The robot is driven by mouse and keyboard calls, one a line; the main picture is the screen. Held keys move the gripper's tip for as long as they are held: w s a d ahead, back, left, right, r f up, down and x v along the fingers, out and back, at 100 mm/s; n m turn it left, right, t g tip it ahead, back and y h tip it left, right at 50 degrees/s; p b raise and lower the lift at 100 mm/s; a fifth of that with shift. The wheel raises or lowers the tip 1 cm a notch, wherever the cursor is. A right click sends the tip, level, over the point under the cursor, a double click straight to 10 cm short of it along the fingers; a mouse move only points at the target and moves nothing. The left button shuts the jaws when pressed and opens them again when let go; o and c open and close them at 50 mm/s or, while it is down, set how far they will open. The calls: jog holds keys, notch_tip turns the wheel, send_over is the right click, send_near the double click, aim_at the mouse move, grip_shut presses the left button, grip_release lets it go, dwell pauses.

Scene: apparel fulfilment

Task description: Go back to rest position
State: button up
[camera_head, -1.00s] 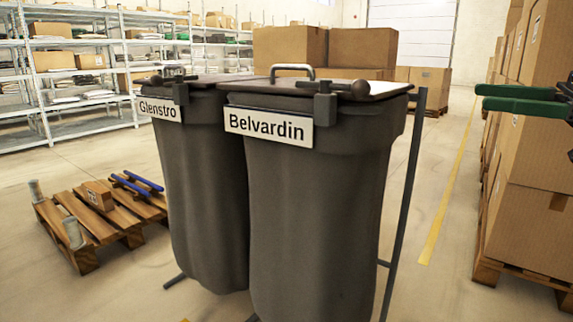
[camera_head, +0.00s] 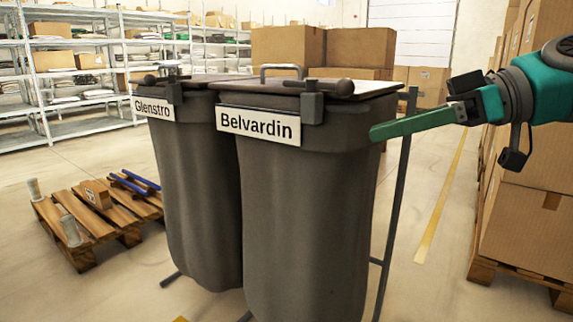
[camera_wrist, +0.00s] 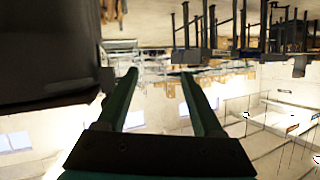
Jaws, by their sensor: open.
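My gripper (camera_head: 374,132) reaches in from the right in the head view, its green fingers pointing left. The fingers overlap there, and their tips appear in front of the right side of the grey bin labelled Belvardin (camera_head: 325,190); I cannot tell whether they touch it. In the wrist view my gripper (camera_wrist: 160,74) shows two green fingers apart with nothing between them. The grey bin labelled Glenstro (camera_head: 195,195) stands left of Belvardin. Both bins have their lids down.
A low wooden pallet (camera_head: 105,232) with a small box and blue-handled items lies at the left. Stacked cartons (camera_head: 525,235) stand at the right beneath my arm. Metal shelves (camera_head: 45,100) line the back left. Floor with a yellow line (camera_head: 438,215) is clear between bins and cartons.

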jog(key=s+a+f+m+g+h, duration=0.1)
jog(key=s+a+f+m+h, duration=0.15)
jog(key=f, duration=0.35)
jog(key=s+a+f+m+g+h, duration=0.1)
jog(key=s+a+f+h, duration=0.1)
jog(key=a+f, duration=0.3)
jog(key=s+a+f+m+g+h, duration=0.1)
jog(key=s+a+f+m+h, duration=0.1)
jog(key=f, duration=0.5)
jog(key=s+d+f+m+g+h, duration=0.1)
jog(key=s+d+f+m+h, duration=0.25)
jog(key=s+d+f, duration=0.6)
jog(key=s+d+f+m+g+h, duration=0.1)
jog(key=s+d+f+m+h, duration=0.25)
jog(key=f, duration=1.05)
notch_tip(320, 180, up, 15)
jog(key=a+p, duration=0.2)
jog(key=p, duration=1.2)
jog(key=shift+s+a+f+m+p, duration=0.15)
jog(key=shift+s+m+p, duration=0.15)
jog(key=shift+s+m, duration=0.05)
